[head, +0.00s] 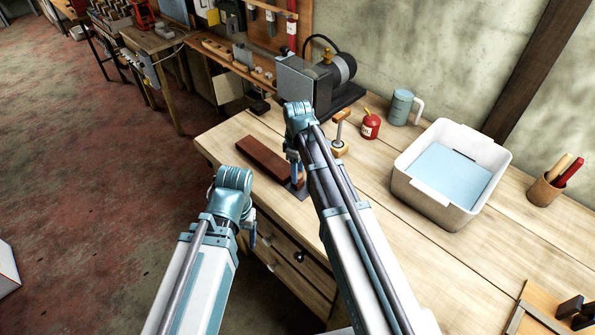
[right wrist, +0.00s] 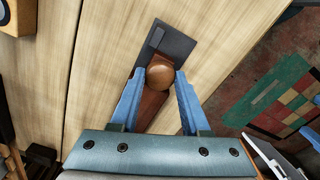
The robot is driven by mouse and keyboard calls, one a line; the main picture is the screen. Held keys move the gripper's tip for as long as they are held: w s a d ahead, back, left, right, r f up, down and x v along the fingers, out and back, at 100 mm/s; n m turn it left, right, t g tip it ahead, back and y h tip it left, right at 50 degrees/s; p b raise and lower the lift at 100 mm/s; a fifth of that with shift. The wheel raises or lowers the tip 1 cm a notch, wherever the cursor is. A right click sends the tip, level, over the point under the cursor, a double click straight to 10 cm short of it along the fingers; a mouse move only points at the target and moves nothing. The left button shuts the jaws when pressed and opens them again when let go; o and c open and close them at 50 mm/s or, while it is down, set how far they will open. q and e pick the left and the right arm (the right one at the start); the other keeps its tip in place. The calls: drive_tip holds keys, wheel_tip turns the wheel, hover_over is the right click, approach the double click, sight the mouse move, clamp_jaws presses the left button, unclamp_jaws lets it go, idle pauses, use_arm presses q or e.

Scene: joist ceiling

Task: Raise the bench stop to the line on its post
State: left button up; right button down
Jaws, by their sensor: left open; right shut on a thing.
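The bench stop (right wrist: 160,74) shows in the right wrist view as a round brown wooden top over a dark metal plate (right wrist: 172,42). My right gripper (right wrist: 160,80) is shut on it, one blue finger on each side. In the head view my right gripper (head: 297,172) points down at the plate (head: 301,190) near the bench's front edge, and hides the stop. The post and its line cannot be made out. My left gripper (head: 250,236) is open and empty, off the bench's front edge, above the drawers.
A red-brown wooden bar (head: 266,159) lies beside the plate. A white tub (head: 420,196) stands right. The bench between is clear.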

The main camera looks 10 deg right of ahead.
drive_tip(key=shift+r+p, duration=0.3)
drive_tip(key=shift+r, duration=0.45)
use_arm(q)
drive_tip(key=shift+r, duration=0.65)
use_arm(e)
drive_tip(key=shift+f, duration=0.1)
drive_tip(key=shift+c, duration=1.9)
unclamp_jaws()
use_arm(q)
wheel_tip(320, 180, up, 14)
drive_tip(key=p, duration=1.3)
drive_tip(key=shift+p, duration=0.3)
use_arm(e)
wheel_tip(320, 180, up, 14)
use_arm(q)
drive_tip(key=shift+f, duration=0.2)
use_arm(e)
drive_tip(key=shift+f, duration=0.2)
